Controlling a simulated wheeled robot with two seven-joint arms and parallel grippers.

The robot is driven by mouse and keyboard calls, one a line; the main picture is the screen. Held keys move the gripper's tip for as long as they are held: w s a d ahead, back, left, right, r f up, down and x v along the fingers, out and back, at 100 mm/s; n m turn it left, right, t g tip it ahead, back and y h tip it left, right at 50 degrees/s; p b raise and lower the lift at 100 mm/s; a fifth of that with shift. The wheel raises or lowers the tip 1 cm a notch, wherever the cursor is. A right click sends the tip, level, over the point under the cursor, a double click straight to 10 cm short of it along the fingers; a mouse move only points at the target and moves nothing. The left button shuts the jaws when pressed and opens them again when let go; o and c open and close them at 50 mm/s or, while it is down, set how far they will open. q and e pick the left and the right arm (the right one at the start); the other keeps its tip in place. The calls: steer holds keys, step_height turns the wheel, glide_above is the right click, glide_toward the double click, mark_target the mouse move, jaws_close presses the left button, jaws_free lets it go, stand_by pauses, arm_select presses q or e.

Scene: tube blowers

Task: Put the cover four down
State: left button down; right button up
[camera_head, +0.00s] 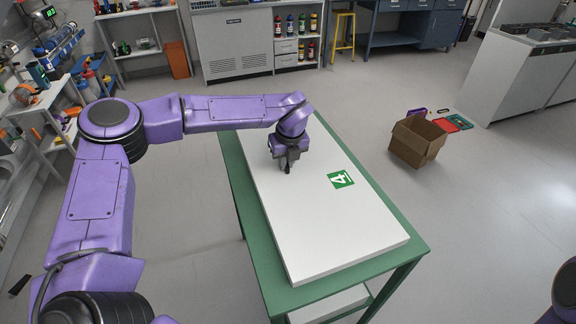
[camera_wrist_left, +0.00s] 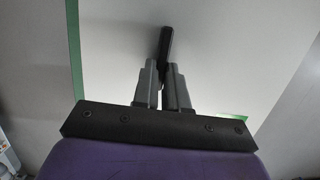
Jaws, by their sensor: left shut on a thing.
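The cover four is a large white slab (camera_head: 330,235) with a green label (camera_head: 341,180) bearing a white 4. It lies over the top of a green table (camera_head: 236,180), whose green rim shows around it. My left gripper (camera_head: 287,168) is over the far left part of the slab. In the left wrist view the gripper (camera_wrist_left: 163,82) is shut on a thin black handle (camera_wrist_left: 165,45) that stands out from the white surface (camera_wrist_left: 225,55). My right gripper is out of view.
A cardboard box (camera_head: 416,141) stands on the floor to the right, with a red tray (camera_head: 453,122) beside it. A cluttered bench (camera_head: 45,125) is at the left. A yellow stool (camera_head: 343,35) and cabinets (camera_head: 232,45) are at the back. The floor around the table is mostly clear.

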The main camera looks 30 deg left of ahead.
arm_select(q)
steer(key=shift+w+a+f, duration=0.1)
steer(key=shift+w+f, duration=0.5)
steer(key=shift+f, duration=0.05)
steer(key=shift+d+p+x, duration=0.15)
steer(key=shift+p+x, duration=0.05)
steer(key=shift+x, duration=0.65)
steer(key=shift+d+p+x, duration=0.15)
steer(key=shift+x, duration=0.65)
steer(key=c, duration=1.2)
jaws_free()
steer(key=shift+s+f, duration=0.15)
steer(key=shift+o, duration=0.2)
steer(key=b+v, duration=0.1)
steer(key=v, duration=1.1)
steer(key=shift+b, duration=0.4)
